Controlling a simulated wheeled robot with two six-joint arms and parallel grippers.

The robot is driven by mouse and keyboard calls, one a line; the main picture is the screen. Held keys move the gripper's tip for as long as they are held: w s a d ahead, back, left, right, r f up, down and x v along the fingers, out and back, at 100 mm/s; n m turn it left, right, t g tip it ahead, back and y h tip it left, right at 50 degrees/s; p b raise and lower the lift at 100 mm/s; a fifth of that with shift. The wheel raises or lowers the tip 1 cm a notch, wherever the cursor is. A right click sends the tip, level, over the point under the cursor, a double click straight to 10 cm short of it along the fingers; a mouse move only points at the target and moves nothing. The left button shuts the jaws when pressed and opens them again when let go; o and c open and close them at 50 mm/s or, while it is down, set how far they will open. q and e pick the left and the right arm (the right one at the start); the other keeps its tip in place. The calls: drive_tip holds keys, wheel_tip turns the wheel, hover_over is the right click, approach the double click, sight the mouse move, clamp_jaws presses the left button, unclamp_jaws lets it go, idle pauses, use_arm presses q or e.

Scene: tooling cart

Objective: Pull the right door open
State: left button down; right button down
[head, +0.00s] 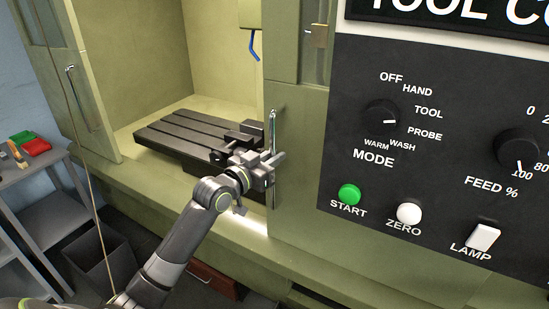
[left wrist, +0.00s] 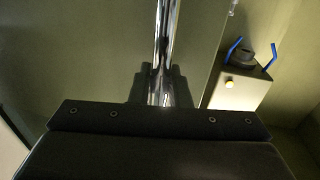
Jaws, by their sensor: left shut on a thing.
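The right door (head: 298,150) is an olive-green panel with a window strip, just left of the black control panel. Its upright chrome handle (head: 273,124) stands near the door's left edge. My left gripper (head: 268,166) is shut around the lower part of this handle. In the left wrist view the shiny handle bar (left wrist: 163,45) runs down between the dark fingers (left wrist: 158,88). A wide gap into the machine shows between the right door and the left door (head: 92,115). My right gripper is not in view.
Inside the machine are a dark slotted table (head: 185,138) and a blue hose (head: 253,46). The control panel (head: 440,130) with knobs and buttons lies to the right. A grey cart (head: 50,175) with red and green items stands at the left, near a dark bin (head: 105,262).

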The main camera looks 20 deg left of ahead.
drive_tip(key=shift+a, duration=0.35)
use_arm(q)
drive_tip(key=c, duration=1.4)
unclamp_jaws()
drive_tip(key=shift+c, duration=0.2)
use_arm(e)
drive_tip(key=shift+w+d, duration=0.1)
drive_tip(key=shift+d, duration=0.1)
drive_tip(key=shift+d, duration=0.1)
use_arm(q)
drive_tip(key=v, duration=1.7)
drive_tip(key=shift+s, duration=0.25)
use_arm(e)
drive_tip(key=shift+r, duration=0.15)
